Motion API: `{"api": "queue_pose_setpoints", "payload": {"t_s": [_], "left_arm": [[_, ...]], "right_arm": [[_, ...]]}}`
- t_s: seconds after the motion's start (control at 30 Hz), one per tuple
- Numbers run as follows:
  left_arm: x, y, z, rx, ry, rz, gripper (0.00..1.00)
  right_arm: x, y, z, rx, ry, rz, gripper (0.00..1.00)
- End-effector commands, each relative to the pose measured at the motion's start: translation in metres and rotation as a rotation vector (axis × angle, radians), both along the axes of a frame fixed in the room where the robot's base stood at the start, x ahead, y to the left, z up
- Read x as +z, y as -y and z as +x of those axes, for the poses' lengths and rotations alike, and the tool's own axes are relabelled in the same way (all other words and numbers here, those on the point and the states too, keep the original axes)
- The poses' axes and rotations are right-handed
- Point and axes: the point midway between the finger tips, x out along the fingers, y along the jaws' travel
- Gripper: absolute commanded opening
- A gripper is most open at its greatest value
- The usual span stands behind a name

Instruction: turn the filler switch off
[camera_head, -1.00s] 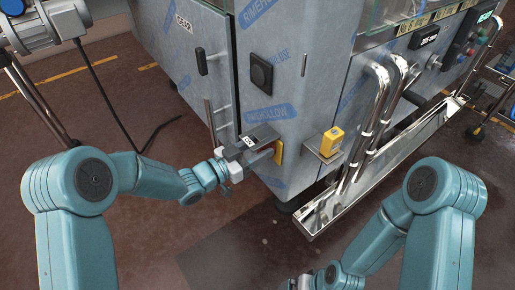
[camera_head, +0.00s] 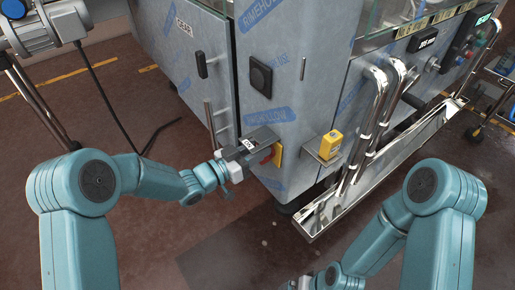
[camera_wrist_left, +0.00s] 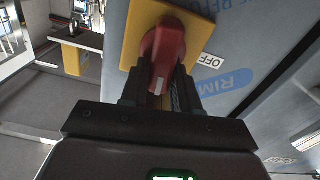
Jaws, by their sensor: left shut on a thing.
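The filler switch is a red rotary handle (camera_wrist_left: 162,48) on a yellow plate (camera_wrist_left: 140,22), fixed to the film-wrapped cabinet. In the head view the red handle (camera_head: 267,156) shows just past my left gripper (camera_head: 258,147), with the yellow plate (camera_head: 279,155) beside it. In the left wrist view my left gripper (camera_wrist_left: 160,88) is shut on the handle, with a finger on each side. A white mark on the handle points toward the gripper. An "OFF" label (camera_wrist_left: 211,61) sits to the right of the plate there. My right gripper (camera_head: 300,284) is barely visible at the bottom edge.
A yellow box (camera_head: 330,144) stands on a small ledge right of the switch. Shiny pipes (camera_head: 372,110) and a steel tray (camera_head: 318,218) project further right. A black cable (camera_head: 112,100) hangs at the left. Floor before the cabinet is clear.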

Motion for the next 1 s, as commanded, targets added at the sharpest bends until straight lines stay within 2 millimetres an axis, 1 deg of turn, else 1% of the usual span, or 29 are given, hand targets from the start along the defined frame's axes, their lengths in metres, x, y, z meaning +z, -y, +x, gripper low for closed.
{"api": "queue_pose_setpoints", "payload": {"t_s": [0.03,0.4,1.0], "left_arm": [[0.001,-0.001,0.000,0.000,-0.030,-0.020,0.00],[-0.001,-0.004,0.005,-0.001,-0.307,-0.219,0.00],[-0.010,-0.009,0.010,0.001,-0.769,-0.555,0.00]], "right_arm": [[0.004,0.000,0.000,0.000,0.000,0.000,1.00],[0.021,0.000,0.000,0.000,0.000,0.000,1.00],[0.044,0.000,0.000,0.000,0.000,0.000,1.00]]}}
